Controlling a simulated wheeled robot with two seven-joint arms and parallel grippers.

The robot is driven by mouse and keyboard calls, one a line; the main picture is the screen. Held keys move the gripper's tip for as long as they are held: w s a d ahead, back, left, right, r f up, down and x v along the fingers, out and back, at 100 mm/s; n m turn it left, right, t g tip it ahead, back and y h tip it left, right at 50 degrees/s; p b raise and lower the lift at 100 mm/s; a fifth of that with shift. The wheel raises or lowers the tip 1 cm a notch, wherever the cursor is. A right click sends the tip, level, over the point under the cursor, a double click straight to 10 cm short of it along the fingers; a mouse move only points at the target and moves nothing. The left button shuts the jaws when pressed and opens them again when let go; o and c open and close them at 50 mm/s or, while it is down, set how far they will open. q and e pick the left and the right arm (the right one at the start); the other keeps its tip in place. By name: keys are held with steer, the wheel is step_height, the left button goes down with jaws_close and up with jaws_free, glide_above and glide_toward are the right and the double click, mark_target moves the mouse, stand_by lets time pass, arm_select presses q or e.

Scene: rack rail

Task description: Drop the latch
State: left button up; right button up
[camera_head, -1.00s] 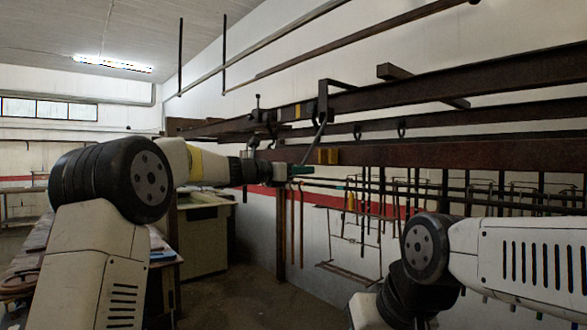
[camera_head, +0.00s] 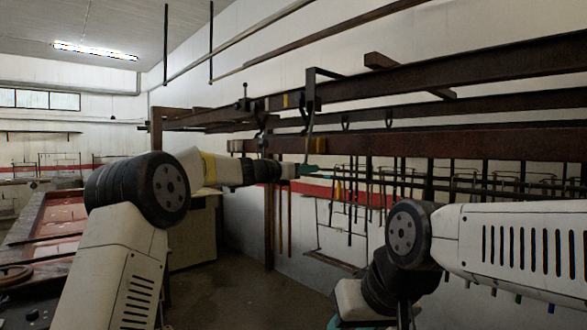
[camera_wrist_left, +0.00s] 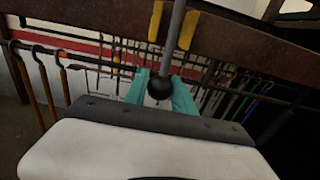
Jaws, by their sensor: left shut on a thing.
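The latch is a grey rod (camera_wrist_left: 175,35) ending in a black ball knob (camera_wrist_left: 159,88). In the left wrist view it comes down in front of a rusty beam between two yellow blocks. My left gripper (camera_head: 311,172) is shut on the knob, with its teal fingers on both sides of it (camera_wrist_left: 160,92). In the head view the rod (camera_head: 310,130) hangs from the bracket on the upper rail (camera_head: 400,88), and the knob is too small to make out. My right arm (camera_head: 412,235) bends down at lower right; its fingers cannot be made out clearly.
A lower rusty beam (camera_head: 460,143) runs behind my left gripper. Several rods and hooks (camera_head: 365,185) hang below it along the wall. A red-topped bench (camera_head: 50,225) stands at left beside a pale cabinet (camera_head: 195,235). The floor (camera_head: 240,285) between my arms looks clear.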

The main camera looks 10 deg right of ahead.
arm_select(q)
steer(key=shift+f+x, duration=0.2)
steer(key=shift+x, duration=2.1)
steer(key=o, duration=1.1)
steer(key=v, duration=0.7)
